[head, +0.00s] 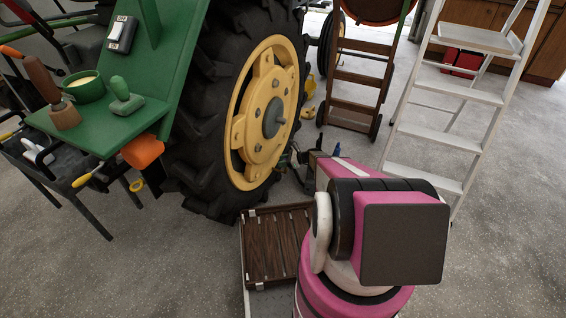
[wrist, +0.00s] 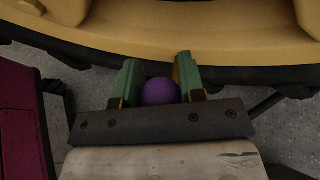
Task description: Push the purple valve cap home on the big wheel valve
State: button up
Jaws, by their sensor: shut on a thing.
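The purple valve cap (wrist: 159,92) is a round, ball-like piece held between the two green fingers of my gripper (wrist: 157,66) in the wrist view. My gripper is shut on it. The big wheel's yellow rim (wrist: 165,22) arches across the top of the wrist view, just ahead of the fingertips. I cannot tell whether the cap touches anything ahead of it. In the head view the big wheel (head: 268,115) has a yellow centre and a black lugged tyre. My pink arm hides most of the gripper and the cap there. I cannot make out the valve in either view.
A green platform (head: 95,125) with tools is at the left. A brown hand truck (head: 355,90) and a white stepladder (head: 455,90) stand at the right. Grey floor at the lower left is clear.

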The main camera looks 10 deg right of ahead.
jog(key=shift+f, duration=1.55)
jog(key=o, duration=1)
